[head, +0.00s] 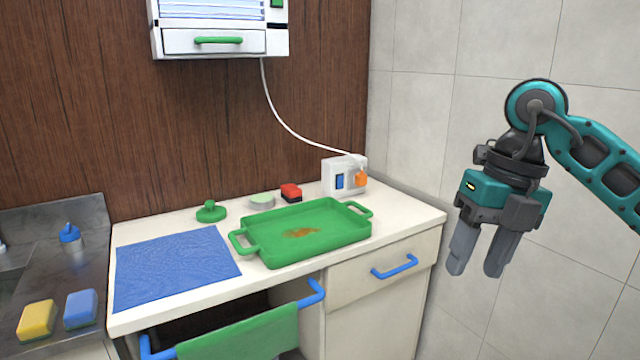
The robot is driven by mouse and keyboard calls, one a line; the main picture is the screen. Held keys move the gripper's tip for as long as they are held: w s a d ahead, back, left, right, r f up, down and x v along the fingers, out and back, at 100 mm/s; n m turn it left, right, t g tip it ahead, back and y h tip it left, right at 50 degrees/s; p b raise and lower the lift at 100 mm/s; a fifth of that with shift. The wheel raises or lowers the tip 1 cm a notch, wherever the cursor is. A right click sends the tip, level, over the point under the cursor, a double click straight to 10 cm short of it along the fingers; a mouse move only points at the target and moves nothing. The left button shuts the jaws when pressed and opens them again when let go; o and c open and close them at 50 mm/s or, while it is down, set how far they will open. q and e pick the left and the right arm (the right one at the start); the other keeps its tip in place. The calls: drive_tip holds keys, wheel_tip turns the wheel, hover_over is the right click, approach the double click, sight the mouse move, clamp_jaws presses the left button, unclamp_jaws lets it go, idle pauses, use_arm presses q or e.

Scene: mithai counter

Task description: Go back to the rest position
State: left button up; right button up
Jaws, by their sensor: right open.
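My right gripper (473,268) hangs at the right of the head view, in front of the tiled wall and to the right of the counter. Its two grey fingers point down and stand apart, with nothing between them. It touches nothing that I can see. My left gripper is not in the head view.
A white counter (205,305) bears a blue mat (175,265), a green tray (340,235) with a brown stain, a green lidlike item (211,212) and a socket box (337,178). A green cloth (240,338) hangs on a blue rail. Sponges (80,308) lie left.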

drive_tip(key=s+a+f+m+y, duration=0.2)
drive_tip(key=s+a+y, duration=0.1)
drive_tip(key=a+y, duration=0.7)
drive_tip(key=s+a+f+m+y, duration=0.2)
drive_tip(key=a+y, duration=0.7)
drive_tip(key=w+d+f+m+t+h, duration=0.2)
drive_tip(key=d+f+m+t+h, duration=0.4)
drive_tip(key=m+t, duration=0.45)
drive_tip(key=w+d+f+m+t+h, duration=0.2)
drive_tip(key=d+f+m+t+h, duration=0.2)
drive_tip(key=f+m+t+h, duration=0.65)
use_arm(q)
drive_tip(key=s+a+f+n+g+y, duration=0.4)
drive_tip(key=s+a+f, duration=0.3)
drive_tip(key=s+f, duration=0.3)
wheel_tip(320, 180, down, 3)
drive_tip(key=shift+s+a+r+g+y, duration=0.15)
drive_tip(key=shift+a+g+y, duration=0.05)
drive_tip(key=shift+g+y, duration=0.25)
use_arm(e)
drive_tip(key=s+d+f+m+g+h, duration=0.1)
drive_tip(key=s+d+f+m+g, duration=0.2)
drive_tip(key=s+f, duration=0.4)
drive_tip(key=s+d+f+m+g+h, duration=0.1)
drive_tip(key=s+d+f+m+g, duration=0.2)
drive_tip(key=s+f+m+g, duration=0.3)
wheel_tip(320, 180, down, 4)
drive_tip(key=shift+s+d+f+m+g, duration=0.15)
drive_tip(key=shift+s+f+m+g, duration=0.15)
drive_tip(key=shift+s+g, duration=0.2)
